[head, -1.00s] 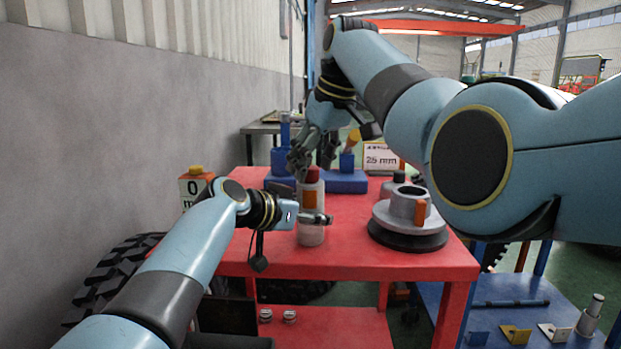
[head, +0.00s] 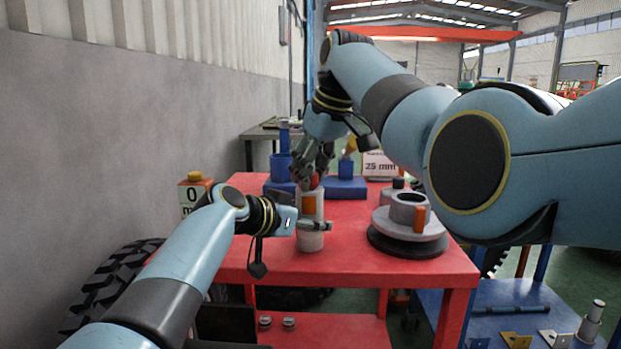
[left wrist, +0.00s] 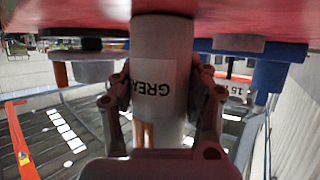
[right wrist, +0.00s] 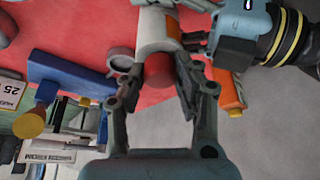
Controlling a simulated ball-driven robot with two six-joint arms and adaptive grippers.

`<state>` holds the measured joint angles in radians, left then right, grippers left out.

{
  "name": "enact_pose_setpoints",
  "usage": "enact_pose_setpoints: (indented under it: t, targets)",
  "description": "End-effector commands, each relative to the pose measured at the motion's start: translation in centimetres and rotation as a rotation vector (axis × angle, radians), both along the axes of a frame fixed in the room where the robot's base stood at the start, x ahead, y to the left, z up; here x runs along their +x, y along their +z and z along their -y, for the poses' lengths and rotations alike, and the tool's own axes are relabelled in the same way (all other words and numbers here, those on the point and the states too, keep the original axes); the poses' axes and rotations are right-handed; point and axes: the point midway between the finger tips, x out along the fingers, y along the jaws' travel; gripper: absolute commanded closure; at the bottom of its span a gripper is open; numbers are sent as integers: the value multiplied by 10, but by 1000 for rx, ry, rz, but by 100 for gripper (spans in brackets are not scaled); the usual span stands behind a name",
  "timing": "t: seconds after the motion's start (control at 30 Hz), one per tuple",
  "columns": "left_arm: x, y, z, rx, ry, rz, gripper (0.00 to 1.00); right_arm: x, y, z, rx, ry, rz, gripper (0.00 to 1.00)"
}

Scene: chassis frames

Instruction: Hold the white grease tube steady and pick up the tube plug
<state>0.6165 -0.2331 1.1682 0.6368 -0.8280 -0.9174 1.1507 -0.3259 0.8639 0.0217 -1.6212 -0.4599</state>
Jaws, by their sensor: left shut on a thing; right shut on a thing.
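The white grease tube (head: 311,240) stands upright near the middle of the red table, with an orange patch on its upper side. It shows in the left wrist view (left wrist: 162,50) with "GREA" lettering. My left gripper (head: 313,226) is shut around the tube's body from the left. The red tube plug (right wrist: 160,70) is at the tube's top end. My right gripper (right wrist: 157,88) has its fingers on both sides of the plug and is shut on it from above. In the head view, my right fingers (head: 312,176) partly hide the plug. I cannot tell whether the plug is still seated.
A grey flanged hub on a black disc (head: 408,240) stands to the right on the red table (head: 350,262). Blue stands (head: 345,188) and a "25 mm" sign (head: 380,165) are behind. The front table strip is clear.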

Motion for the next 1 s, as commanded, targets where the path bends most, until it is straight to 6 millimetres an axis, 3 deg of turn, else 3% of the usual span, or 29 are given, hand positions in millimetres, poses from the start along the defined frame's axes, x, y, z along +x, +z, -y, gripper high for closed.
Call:
enact_pose_setpoints:
  t: [0.43,0.6,0.83,0.87,1.0]
  targets:
    - [0,-1,0,0,-1,-2,92,2,86,0,1,0,6,91]
    - [0,-1,0,0,-1,-2,92,1,98,0,2,-1,5,91]
    - [0,-1,0,1,-1,-2,92,1,99,0,2,0,4,91]
    - [0,-1,0,1,-1,-2,49,1,99,0,2,0,4,91]
    - [0,-1,0,1,-1,-2,31,1,99,0,2,0,4,91]
